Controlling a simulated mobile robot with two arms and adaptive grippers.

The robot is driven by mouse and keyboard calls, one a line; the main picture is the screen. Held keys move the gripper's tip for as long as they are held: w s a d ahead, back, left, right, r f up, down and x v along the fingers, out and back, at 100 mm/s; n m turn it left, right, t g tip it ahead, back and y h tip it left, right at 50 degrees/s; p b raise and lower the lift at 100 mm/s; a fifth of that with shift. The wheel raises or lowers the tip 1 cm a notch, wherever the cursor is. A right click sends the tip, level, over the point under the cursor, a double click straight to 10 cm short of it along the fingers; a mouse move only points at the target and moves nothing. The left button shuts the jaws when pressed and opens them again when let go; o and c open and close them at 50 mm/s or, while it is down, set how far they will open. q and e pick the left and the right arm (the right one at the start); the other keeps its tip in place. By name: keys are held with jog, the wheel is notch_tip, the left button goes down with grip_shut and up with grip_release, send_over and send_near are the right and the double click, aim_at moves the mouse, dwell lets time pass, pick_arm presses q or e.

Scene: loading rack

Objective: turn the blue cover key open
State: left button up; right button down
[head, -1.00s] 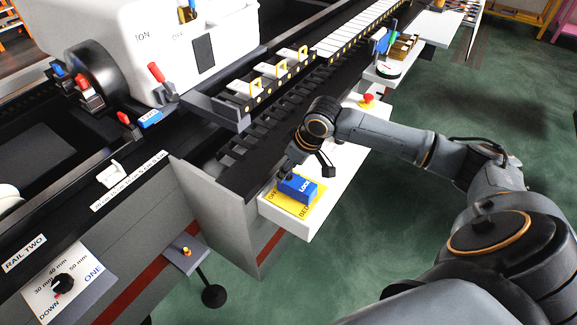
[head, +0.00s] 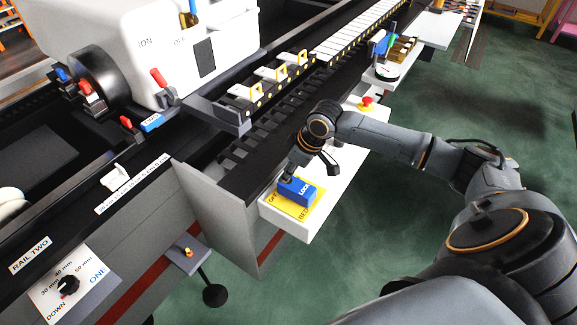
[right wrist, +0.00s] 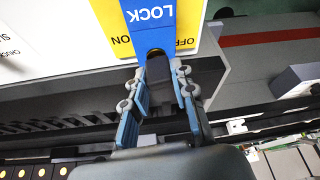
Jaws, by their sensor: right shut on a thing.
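The blue cover key (head: 298,191) is a blue block marked LOCK on a yellow plate (head: 307,211) with ON and OFF lettering. It sits on a white ledge at the machine's side. In the right wrist view the blue key (right wrist: 149,22) is at the top, with OFF to its right and ON to its left. My right gripper (head: 288,179) reaches the key's far left end. In the right wrist view my right gripper (right wrist: 158,66) is shut on a dark piece at the end of the blue key. My left gripper is not in view.
A red button (head: 366,103) stands on the same white ledge (head: 295,229), farther back. A dial panel (head: 70,284) is at the lower left, and a small grey stand (head: 188,255) is in front. Green floor (head: 350,225) lies clear to the right.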

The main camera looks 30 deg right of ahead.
jog(key=n+y+p, duration=0.1)
jog(key=n, duration=0.1)
jog(key=shift+r+n+g, duration=0.1)
jog(key=shift+n+g, duration=0.2)
jog(key=shift+w+n+p, duration=0.1)
jog(key=shift+n+p, duration=0.25)
jog(key=shift+n, duration=0.55)
jog(key=shift+n+g+y, duration=0.4)
jog(key=shift+n+g, duration=0.2)
jog(key=shift+n, duration=0.4)
jog(key=n+g+b, duration=0.1)
jog(key=n, duration=0.3)
jog(key=shift+g+b, duration=0.3)
pick_arm(q)
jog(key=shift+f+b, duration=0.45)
jog(key=shift+b, duration=0.4)
pick_arm(e)
jog(key=n+g, duration=0.1)
jog(key=n, duration=0.4)
jog(key=shift+g, duration=0.4)
jog(key=c, duration=1.1)
grip_release()
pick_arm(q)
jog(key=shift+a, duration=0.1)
